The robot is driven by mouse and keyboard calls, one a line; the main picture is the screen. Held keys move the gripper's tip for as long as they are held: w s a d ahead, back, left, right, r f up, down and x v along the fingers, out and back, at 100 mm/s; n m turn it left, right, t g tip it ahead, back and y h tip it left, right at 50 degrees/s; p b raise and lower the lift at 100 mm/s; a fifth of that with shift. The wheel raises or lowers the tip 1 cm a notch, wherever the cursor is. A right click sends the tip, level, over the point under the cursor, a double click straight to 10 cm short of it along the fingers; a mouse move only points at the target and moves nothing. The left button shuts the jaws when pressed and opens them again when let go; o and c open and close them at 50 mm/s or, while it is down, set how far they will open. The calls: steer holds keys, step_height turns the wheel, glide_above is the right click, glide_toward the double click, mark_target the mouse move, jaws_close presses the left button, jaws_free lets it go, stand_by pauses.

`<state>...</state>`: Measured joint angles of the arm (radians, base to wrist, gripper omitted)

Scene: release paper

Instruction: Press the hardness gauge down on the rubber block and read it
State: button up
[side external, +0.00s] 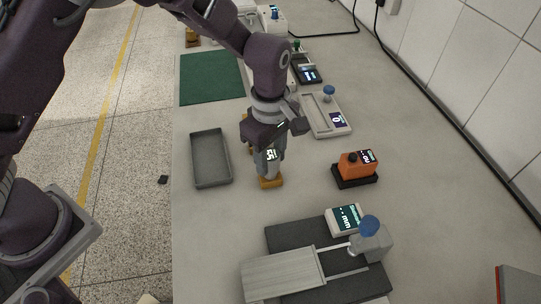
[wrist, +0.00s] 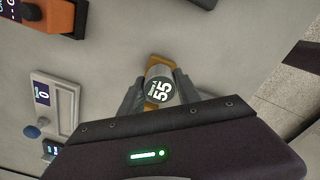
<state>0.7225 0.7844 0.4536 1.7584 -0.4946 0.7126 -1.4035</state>
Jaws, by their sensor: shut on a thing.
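My gripper (side external: 268,146) points down and is shut on the hardness gauge (side external: 268,162), a grey upright body with a round dark face. In the wrist view the gauge (wrist: 160,90) sits between both fingers, and its face reads 55. The amber rubber block (side external: 270,183) lies on the bench directly under the gauge, whose lower end appears to meet its top. In the wrist view part of the block (wrist: 154,60) shows behind the gauge. The exact contact is hidden.
An empty grey tray (side external: 195,160) lies left of the block. An orange device on a black base (side external: 357,170) stands right. A thickness-measuring rig (side external: 345,245) fills the front. A green mat (side external: 211,78) and a pale instrument with a blue knob (side external: 326,115) are farther back.

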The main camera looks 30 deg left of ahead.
stand_by(0.7)
steer(key=o, duration=1.4)
steer(key=shift+c, duration=0.2)
step_height(320, 180, up, 7)
steer(key=shift+a+r, duration=0.1)
steer(key=s+a+r+m+t+h, duration=0.1)
steer(key=s+a+r+m, duration=0.1)
steer(key=s+a+r, duration=0.3)
steer(key=s+a+r+m+h, duration=0.1)
steer(key=a+r+m, duration=0.2)
steer(key=r, duration=0.4)
steer(key=s+a+r+m+t+y, duration=0.1)
steer(key=s+a+m, duration=0.3)
steer(key=s, duration=0.4)
steer(key=s+a+r+m+t+y, duration=0.1)
steer(key=s+a+r+m+t, duration=0.1)
steer(key=s+a+m, duration=0.3)
steer(key=s+m+t, duration=0.1)
steer(key=s+m, duration=0.1)
steer(key=s, duration=0.2)
steer(key=shift+t, duration=0.3)
